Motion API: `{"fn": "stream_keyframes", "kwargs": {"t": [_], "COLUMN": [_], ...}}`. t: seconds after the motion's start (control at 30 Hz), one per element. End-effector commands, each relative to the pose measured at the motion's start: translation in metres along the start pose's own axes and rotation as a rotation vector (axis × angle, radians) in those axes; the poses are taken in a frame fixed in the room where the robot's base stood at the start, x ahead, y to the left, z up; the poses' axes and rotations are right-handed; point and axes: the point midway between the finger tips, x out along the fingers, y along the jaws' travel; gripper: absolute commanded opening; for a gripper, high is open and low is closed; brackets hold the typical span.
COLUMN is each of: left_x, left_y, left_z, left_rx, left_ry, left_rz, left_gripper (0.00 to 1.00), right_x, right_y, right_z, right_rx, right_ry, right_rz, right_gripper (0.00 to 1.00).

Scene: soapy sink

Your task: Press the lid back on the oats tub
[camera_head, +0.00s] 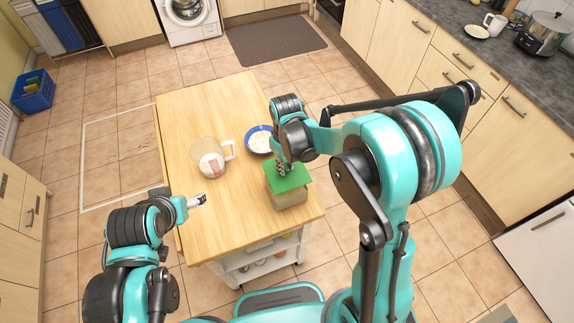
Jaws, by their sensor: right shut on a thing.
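The oats tub (293,200) is a beige box standing near the right front edge of the wooden table. The green lid (292,182) lies over its top, covering the opening. Whether the lid is fully seated or slightly raised, I cannot tell. My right gripper (282,169) points down at the lid's upper side and is shut on the lid, its fingertips partly hidden by its own links. My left gripper (198,201) is over the table's left edge, apart from the tub; its finger gap is too small to make out.
A clear jug (226,151) with something white in it stands left of centre on the table (190,104). A blue bowl (250,146) with white contents sits beside it, close to my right arm. The table's far end and the front left area are clear.

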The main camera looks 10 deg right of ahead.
Motion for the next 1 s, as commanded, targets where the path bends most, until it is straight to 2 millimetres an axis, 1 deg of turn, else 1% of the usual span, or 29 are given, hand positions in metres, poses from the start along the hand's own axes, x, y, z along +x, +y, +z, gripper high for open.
{"fn": "stream_keyframes", "kwargs": {"t": [0.53,0.7,1.0], "left_x": [0.03,0.035,0.034], "left_y": [0.0,0.0,0.0], "left_z": [0.022,0.025,0.024], "left_rx": [0.0,0.0,0.0], "left_ry": [0.0,0.0,0.0], "left_rz": [0.0,0.0,0.0], "left_gripper": [0.69,0.69,0.69], "right_x": [0.051,0.057,0.056], "right_y": [0.0,0.0,0.0], "right_z": [0.0,0.0,0.0], "right_rx": [0.002,0.002,0.002], "right_ry": [0.0,0.0,0.0], "right_rz": [0.0,0.0,0.0], "right_gripper": [0.0,0.0,0.0]}}
